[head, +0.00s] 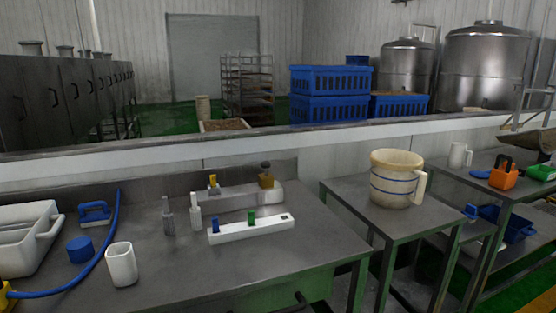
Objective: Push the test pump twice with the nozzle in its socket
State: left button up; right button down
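In front lies a white bar (252,229) with a blue peg (215,225) and a green peg (251,216). A grey bottle-shaped piece (168,217) and a white one (195,212) stand upright left of it. I cannot tell which piece is the nozzle or where its socket is. Neither gripper is recognisable in view.
A blue hose (104,250) curves across the table's left side, near a blue-handled brush (95,213), blue cylinder (80,249), white cup (121,264) and white basin (25,238). A beige jug (396,178) stands on the right table. The front centre is clear.

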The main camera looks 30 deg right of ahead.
aim_at(265, 164)
jog(key=k+l, duration=0.1)
jog(key=l, duration=0.45)
jog(key=k+l, duration=0.1)
jog(key=l, duration=0.4)
jog(key=k+l, duration=0.1)
jog(key=l, duration=0.45)
jog(key=k+l, duration=0.1)
jog(key=l, duration=0.4)
jog(key=k+l, duration=0.1)
jog(key=l, duration=0.45)
jog(key=i+u, duration=0.05)
